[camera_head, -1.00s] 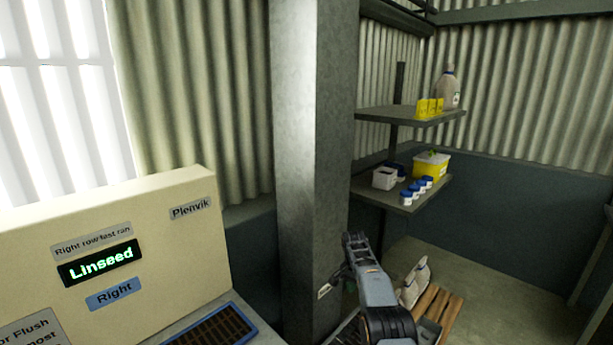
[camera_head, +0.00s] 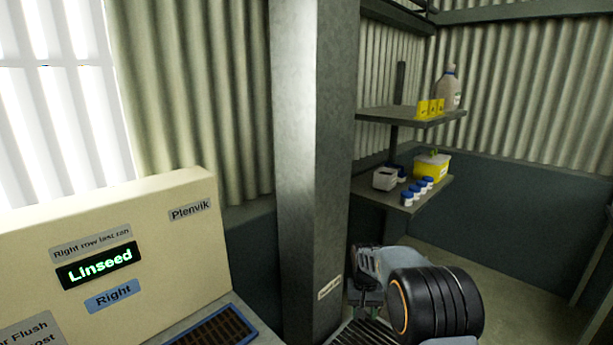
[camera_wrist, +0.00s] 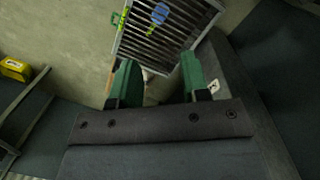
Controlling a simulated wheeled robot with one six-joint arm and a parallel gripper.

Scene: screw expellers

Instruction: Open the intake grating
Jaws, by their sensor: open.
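A dark barred grating in a pale frame (camera_wrist: 168,32) lies ahead of my gripper, at the top of the wrist view. A blue tag and a yellow-green strip are on it, and a green piece sits at its left edge. In the head view, part of a barred grating (camera_head: 368,333) shows at the bottom, right of the pillar; my arm hides the rest. My gripper (camera_wrist: 158,84) is open, its two green fingers apart with nothing gripped between them. In the head view my gripper (camera_head: 367,298) points down beside the pillar, above the grating. Whether it touches anything is unclear.
A grey pillar (camera_head: 315,170) stands close left of my gripper. The cream Plenvik panel (camera_head: 150,225) and a blue-framed grille (camera_head: 215,328) are at left. Shelves (camera_head: 410,115) with bottles and tubs stand behind. A yellow object (camera_wrist: 15,69) lies left in the wrist view.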

